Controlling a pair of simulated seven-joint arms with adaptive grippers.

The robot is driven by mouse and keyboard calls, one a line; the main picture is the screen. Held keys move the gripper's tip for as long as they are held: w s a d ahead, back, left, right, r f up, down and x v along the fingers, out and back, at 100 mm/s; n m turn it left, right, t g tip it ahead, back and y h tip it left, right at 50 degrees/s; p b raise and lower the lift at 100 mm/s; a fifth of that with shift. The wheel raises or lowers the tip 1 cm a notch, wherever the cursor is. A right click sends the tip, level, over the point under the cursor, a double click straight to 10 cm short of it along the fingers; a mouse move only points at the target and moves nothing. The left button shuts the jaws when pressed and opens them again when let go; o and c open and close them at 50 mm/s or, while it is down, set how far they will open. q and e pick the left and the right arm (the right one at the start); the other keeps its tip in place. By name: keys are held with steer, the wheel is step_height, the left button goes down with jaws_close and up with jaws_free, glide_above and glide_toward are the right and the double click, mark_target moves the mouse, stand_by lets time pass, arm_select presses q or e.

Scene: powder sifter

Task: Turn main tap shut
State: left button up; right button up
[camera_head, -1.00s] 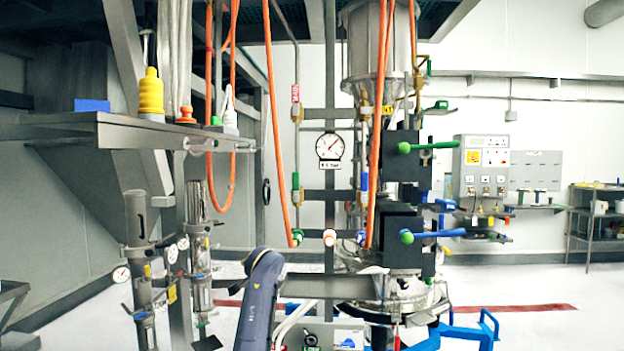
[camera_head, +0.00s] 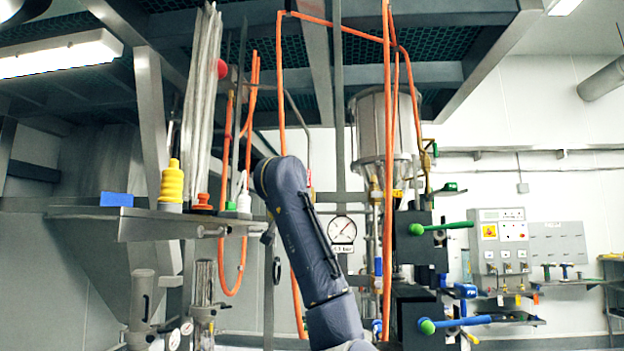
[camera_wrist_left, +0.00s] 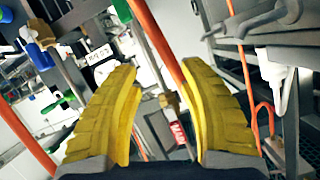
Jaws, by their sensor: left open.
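I cannot tell which fitting is the main tap. Candidates in the head view are a valve with a green lever (camera_head: 442,228) and one below it with a blue lever (camera_head: 460,322), both on dark blocks. My left arm rises through the middle of the head view, and its gripper cannot be made out there. In the left wrist view my left gripper (camera_wrist_left: 165,100) shows two yellow ribbed fingers, spread apart. An orange hose (camera_wrist_left: 154,42) runs through the view between them, and a red label (camera_wrist_left: 178,132) shows beyond. I see no contact. My right gripper is not in view.
A steel shelf (camera_head: 140,222) at left holds a yellow ribbed piece (camera_head: 171,184) and a blue block (camera_head: 116,199). A pressure gauge (camera_head: 342,229) and a hopper (camera_head: 370,130) stand mid-picture. A control panel (camera_head: 502,240) hangs on the right wall.

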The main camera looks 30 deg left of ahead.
arm_select(q)
steer(key=s+d+r+n+t+y, duration=0.1)
steer(key=s+d+r+n+t, duration=0.15)
steer(key=r, duration=0.45)
steer(key=s+d+r+n+t, duration=0.1)
steer(key=s+d+r, duration=0.25)
steer(key=r, duration=0.35)
steer(key=shift+m, duration=0.25)
steer(key=x, duration=1.6)
steer(key=shift+w+a+r, duration=0.15)
steer(key=shift+w+a, duration=0.05)
steer(key=shift+a, duration=0.1)
steer(key=shift+c, duration=0.2)
jaws_close()
